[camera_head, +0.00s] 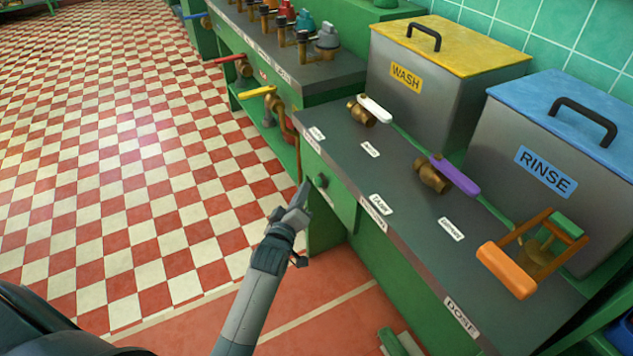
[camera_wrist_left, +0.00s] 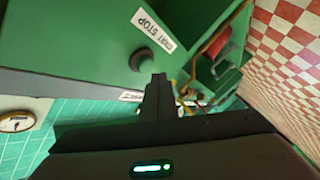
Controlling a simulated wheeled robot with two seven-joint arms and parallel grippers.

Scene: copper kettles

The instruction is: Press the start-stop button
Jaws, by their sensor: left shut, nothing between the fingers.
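The start-stop button (camera_head: 321,181) is a dark round knob on the green front panel of the counter. In the left wrist view the button (camera_wrist_left: 142,61) stands out from the green panel, beside a white label (camera_wrist_left: 158,31) whose visible letters read like "START STOP". My left gripper (camera_head: 303,188) is shut and empty, its tips just to the left of the button in the head view. In the left wrist view the gripper's tips (camera_wrist_left: 159,78) sit close below the button. I cannot tell whether they touch it. My right gripper is not in view.
The checkered floor (camera_head: 120,170) at left is clear.

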